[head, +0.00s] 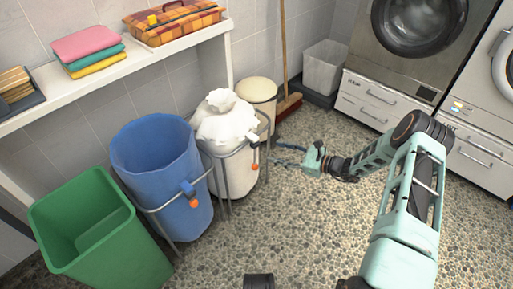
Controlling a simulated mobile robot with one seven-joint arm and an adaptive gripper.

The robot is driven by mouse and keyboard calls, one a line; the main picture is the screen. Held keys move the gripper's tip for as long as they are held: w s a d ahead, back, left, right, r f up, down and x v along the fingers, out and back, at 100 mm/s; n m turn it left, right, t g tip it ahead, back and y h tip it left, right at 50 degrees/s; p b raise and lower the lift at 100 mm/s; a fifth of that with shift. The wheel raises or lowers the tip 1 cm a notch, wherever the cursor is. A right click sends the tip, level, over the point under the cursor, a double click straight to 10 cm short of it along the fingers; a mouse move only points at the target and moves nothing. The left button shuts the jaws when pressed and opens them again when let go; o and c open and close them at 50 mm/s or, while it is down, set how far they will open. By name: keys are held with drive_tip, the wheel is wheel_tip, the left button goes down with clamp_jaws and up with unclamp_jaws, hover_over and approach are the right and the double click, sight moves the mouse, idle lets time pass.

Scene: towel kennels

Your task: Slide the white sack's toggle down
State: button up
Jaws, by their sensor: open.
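The white sack (224,128) stands in a grey metal frame, its top gathered into a bunched knot. Its toggle (254,140) is a small pale piece on the front right side of the frame. An orange piece (255,166) sits just below it. My gripper (272,155) is open, just right of the toggle, with its fingers pointing left toward it. The fingers look empty. I cannot tell whether a fingertip touches the toggle or the frame.
A cream bin (258,90) and a broom (287,105) stand behind. The pebbled floor (270,215) is mostly clear in front.

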sight(257, 145)
drive_tip(key=w+a+f+m+t+b, duration=0.1)
drive_tip(key=w+a, duration=0.1)
drive_tip(key=a, duration=0.1)
drive_tip(key=w+a+f+m+t+b, duration=0.1)
drive_tip(key=w+a+m+t+b, duration=0.1)
drive_tip(key=a, duration=0.1)
drive_tip(key=w+a+f+m+t+b, duration=0.1)
drive_tip(key=w+a, duration=0.1)
drive_tip(key=a, duration=0.1)
drive_tip(key=shift+w+a+f+m+b, duration=0.1)
drive_tip(key=shift+w+a+m+b, duration=0.2)
drive_tip(key=shift+w+a, duration=0.1)
idle(0.4)
clamp_jaws()
idle(0.3)
